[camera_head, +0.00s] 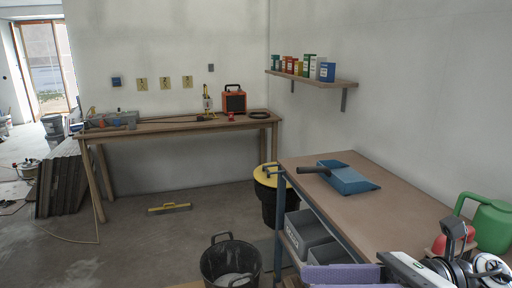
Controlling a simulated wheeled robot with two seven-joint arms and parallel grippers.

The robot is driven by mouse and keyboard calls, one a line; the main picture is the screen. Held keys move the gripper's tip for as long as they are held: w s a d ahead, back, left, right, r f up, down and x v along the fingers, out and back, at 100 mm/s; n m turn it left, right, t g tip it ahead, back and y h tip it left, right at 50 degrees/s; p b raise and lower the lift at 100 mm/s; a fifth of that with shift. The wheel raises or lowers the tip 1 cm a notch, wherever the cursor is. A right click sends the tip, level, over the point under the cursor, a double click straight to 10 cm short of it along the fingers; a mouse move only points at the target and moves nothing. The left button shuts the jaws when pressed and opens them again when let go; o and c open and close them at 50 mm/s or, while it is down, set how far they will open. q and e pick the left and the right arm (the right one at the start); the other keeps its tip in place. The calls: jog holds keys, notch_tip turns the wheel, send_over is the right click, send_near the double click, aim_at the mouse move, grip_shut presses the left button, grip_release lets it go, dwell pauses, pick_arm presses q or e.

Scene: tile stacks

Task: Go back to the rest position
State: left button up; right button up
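A stack of dark tiles or panels (62,182) leans at the left, beside the legs of a wooden workbench (190,124). A second workbench (405,205) with a brown top stands at the right. A blue dustpan-like tray (348,178) with a dark handle lies on it.
A black bucket (230,262) stands on the floor in front, and a yellow-lidded bin (270,177) stands behind it. Grey crates (308,232) sit under the right bench. A yellow tool (170,208) lies on the floor. The middle floor is mostly clear.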

jog(key=w+d+f+m+t+h, duration=0.2)
jog(key=w+f+m+t, duration=0.2)
jog(key=m+t, duration=0.6)
jog(key=w+d+f+m+t+h, duration=0.2)
jog(key=w+f+m+t, duration=0.3)
jog(key=m, duration=0.9)
jog(key=s+d+f+m+t+h, duration=0.25)
jog(key=f+m+h, duration=0.45)
jog(key=f+m, duration=0.35)
jog(key=s+f+m+g+h, duration=0.2)
jog(key=s+f+m+g, duration=0.2)
jog(key=f, duration=0.7)
jog(key=s+f+m+g+h, duration=0.2)
jog(key=s+f+m+g, duration=0.3)
jog(key=s+f, duration=0.6)
jog(key=s+m, duration=0.1)
jog(key=m, duration=0.1)
jog(key=shift+s+d+f+m+h, duration=0.15)
jog(key=shift+d+f+m+h, duration=0.05)
jog(key=shift+f+m+h, duration=0.2)
